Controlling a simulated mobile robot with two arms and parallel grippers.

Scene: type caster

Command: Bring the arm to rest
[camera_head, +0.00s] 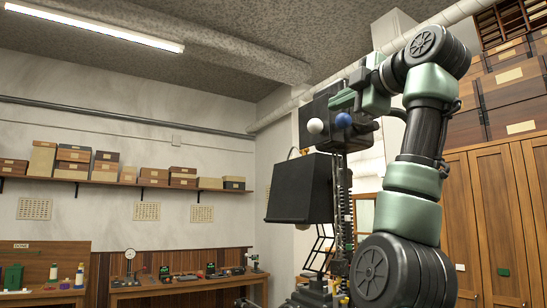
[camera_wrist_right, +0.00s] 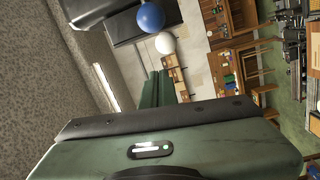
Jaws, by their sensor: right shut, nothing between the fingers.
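My right arm rises from the lower right of the head view and bends over at the top. Its green right gripper (camera_head: 343,100) is raised high in front of the casting machine's dark upper part. In the right wrist view the two green fingers (camera_wrist_right: 158,92) lie together, with nothing seen between them. A white ball (camera_head: 315,126) and a blue ball (camera_head: 343,120) show close below the gripper. The wrist view also shows the blue ball (camera_wrist_right: 150,16) and white ball (camera_wrist_right: 165,43) beyond the fingertips. I cannot tell whether anything touches. My left gripper is in neither view.
The machine's black box (camera_head: 300,188) stands beside my arm. Wooden cabinets (camera_head: 493,222) are close on the right. A workbench (camera_head: 190,286) with small tools runs along the back wall, under a shelf of boxes (camera_head: 120,183). Space left of the machine is open.

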